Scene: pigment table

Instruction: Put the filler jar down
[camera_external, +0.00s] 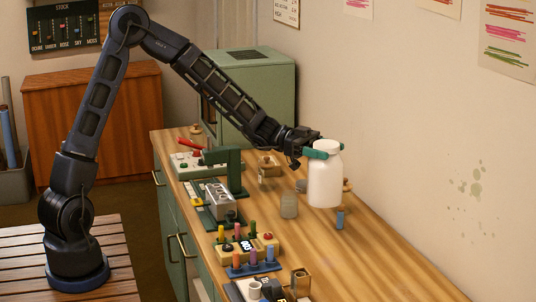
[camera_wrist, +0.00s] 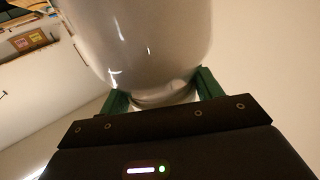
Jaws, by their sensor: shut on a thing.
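The filler jar (camera_external: 325,181) is a large white bottle with a rounded shoulder and a narrower neck. My gripper (camera_external: 322,150) comes in from the left and is shut on its neck with green fingers. The jar hangs upright over the right side of the wooden table (camera_external: 372,254). Its base looks to be above the tabletop, though I cannot tell the exact gap. In the wrist view the jar (camera_wrist: 145,45) fills the upper middle, between the two green fingers (camera_wrist: 165,95).
A clear glass jar (camera_external: 289,205) stands left of the filler jar, and a small blue vial (camera_external: 340,218) is just below it. A wooden box (camera_external: 268,167) is behind. The front right tabletop is clear beside the wall.

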